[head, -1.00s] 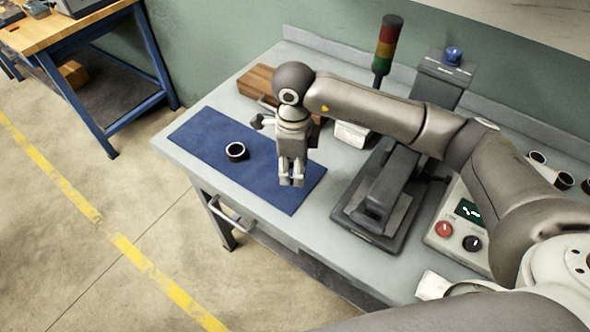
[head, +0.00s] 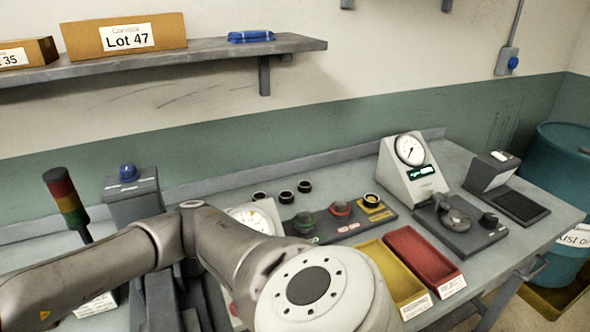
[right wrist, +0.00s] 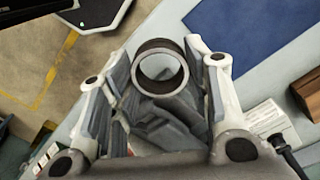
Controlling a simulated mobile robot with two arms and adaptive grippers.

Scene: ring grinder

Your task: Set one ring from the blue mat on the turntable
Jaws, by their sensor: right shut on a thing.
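In the right wrist view my right gripper (right wrist: 158,85) is shut on a dark ring (right wrist: 158,46) with a pale rim, held between its fingers. The blue mat (right wrist: 255,35) lies beyond the gripper at the upper right of that view. A grey device with a round plate (head: 455,219) stands at the right of the bench; I cannot tell whether this plate is the turntable. My left gripper is not in view.
Several dark rings (head: 286,197) stand on the bench near the back. A yellow tray (head: 392,272) and a red tray (head: 425,258) sit at the front. A dial gauge (head: 410,160) stands behind the round-plate device. A signal lamp (head: 64,197) rises at left.

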